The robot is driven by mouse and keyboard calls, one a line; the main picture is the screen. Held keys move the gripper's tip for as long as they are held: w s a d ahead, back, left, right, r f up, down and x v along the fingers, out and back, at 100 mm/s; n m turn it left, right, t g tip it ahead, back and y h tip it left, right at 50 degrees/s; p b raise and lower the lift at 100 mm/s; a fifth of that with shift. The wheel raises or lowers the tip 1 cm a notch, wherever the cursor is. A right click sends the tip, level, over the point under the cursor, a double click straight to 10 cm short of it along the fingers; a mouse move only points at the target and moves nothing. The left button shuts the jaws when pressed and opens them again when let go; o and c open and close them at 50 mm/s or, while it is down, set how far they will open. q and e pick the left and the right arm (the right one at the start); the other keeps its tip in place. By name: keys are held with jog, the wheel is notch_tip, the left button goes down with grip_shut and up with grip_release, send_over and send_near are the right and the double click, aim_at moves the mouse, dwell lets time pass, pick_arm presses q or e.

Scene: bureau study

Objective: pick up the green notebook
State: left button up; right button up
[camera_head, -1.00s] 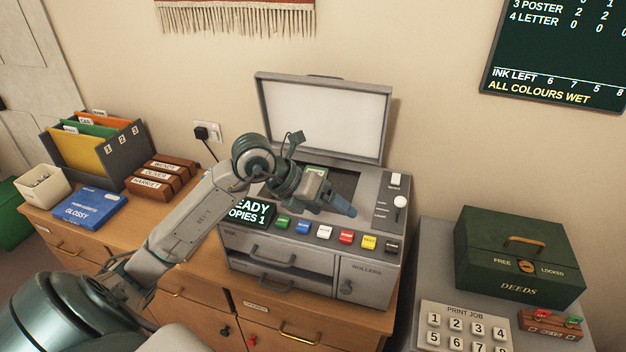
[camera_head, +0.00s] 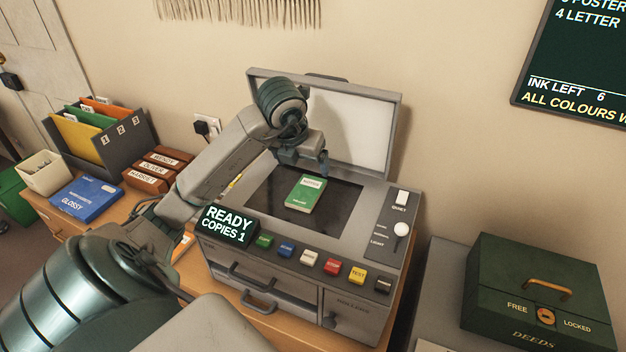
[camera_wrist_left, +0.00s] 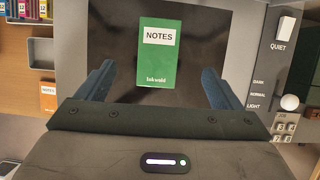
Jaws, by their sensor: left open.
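The green notebook (camera_head: 306,193) lies flat on the dark glass of the copier (camera_head: 345,215), under the raised lid. In the left wrist view the notebook (camera_wrist_left: 158,52) has a white label reading NOTES and lies ahead of the two blue fingers, roughly between their lines. My left gripper (camera_head: 304,160) is open and empty, above the glass and just behind the notebook in the head view. It also shows in the left wrist view (camera_wrist_left: 160,88). I see no contact with the notebook. My right gripper is not in view.
The raised copier lid (camera_head: 350,115) stands close behind my left gripper. Coloured buttons (camera_head: 308,258) and a READY display (camera_head: 229,226) line the copier's front. A green deeds box (camera_head: 540,290) is at the right. A file rack (camera_head: 100,130) and blue box (camera_head: 86,198) are at the left.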

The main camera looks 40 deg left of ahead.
aim_at(308, 189)
pick_arm(q)
jog(key=b+x, duration=0.3)
jog(key=shift+s+f, duration=0.2)
jog(key=shift+f, duration=0.3)
jog(key=shift+w+f, duration=0.25)
jog(key=shift+f, duration=0.05)
jog(key=shift+b+x, duration=0.65)
jog(key=shift+x, duration=0.25)
jog(key=x, duration=0.1)
jog(key=p+x, duration=0.1)
jog(key=shift+s+a+f, duration=0.1)
jog(key=shift+f, duration=0.55)
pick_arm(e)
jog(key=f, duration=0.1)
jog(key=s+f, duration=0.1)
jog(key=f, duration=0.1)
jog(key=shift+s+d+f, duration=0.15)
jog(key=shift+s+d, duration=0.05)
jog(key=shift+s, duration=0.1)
pick_arm(q)
jog(key=shift+f, duration=0.2)
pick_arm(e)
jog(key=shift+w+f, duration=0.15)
